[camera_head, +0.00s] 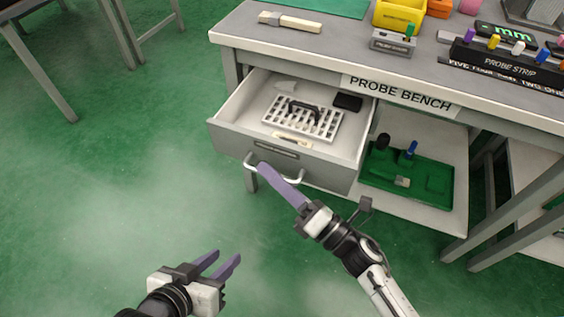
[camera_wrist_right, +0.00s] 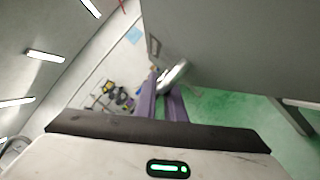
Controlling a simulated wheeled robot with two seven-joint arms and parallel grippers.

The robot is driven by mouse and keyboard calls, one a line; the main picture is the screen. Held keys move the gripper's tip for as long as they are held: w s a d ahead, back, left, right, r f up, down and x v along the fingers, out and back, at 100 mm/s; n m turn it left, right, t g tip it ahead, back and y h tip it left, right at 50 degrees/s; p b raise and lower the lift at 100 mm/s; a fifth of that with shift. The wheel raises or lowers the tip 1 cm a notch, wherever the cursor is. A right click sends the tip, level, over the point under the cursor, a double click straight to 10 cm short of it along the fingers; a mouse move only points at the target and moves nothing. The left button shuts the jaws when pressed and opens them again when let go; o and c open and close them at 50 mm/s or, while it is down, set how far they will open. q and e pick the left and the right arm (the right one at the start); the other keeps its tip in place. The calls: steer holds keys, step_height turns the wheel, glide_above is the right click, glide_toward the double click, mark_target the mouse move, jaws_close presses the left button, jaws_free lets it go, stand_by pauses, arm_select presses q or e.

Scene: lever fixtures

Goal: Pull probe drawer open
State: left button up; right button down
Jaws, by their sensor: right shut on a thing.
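The probe drawer (camera_head: 235,140) is a white-sided drawer with a grey front, pulled out from under the bench top. Its inside shows a white slotted tray with a black handle (camera_head: 303,117). A pale curved bar handle (camera_head: 298,180) is on the drawer front; it also shows in the right wrist view (camera_wrist_right: 173,74). My right gripper (camera_head: 265,170) has its purple fingers shut on this handle. My left gripper (camera_head: 222,262) is open and empty, low in the head view, apart from the drawer.
The probe bench (camera_head: 340,55) carries a yellow bin (camera_head: 399,14), a grey box (camera_head: 393,41), a probe strip (camera_head: 505,62) and a brush-like tool (camera_head: 289,22). A green tray (camera_head: 420,180) lies on the shelf below. The green floor left of the drawer is clear.

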arm_select(q)
steer(key=shift+w+a+r, duration=0.1)
steer(key=shift+w+r, duration=0.05)
steer(key=shift+r, duration=0.1)
arm_select(e)
steer(key=shift+s+a, duration=0.2)
steer(key=shift+s, duration=0.4)
steer(key=shift+s+a, duration=0.2)
steer(key=shift+s, duration=0.35)
arm_select(q)
steer(key=shift+f, duration=0.1)
steer(key=shift+s, duration=0.2)
arm_select(e)
steer(key=c, duration=2.1)
jaws_free()
arm_select(q)
steer(key=shift+f, duration=0.1)
arm_select(e)
steer(key=shift+s, duration=0.1)
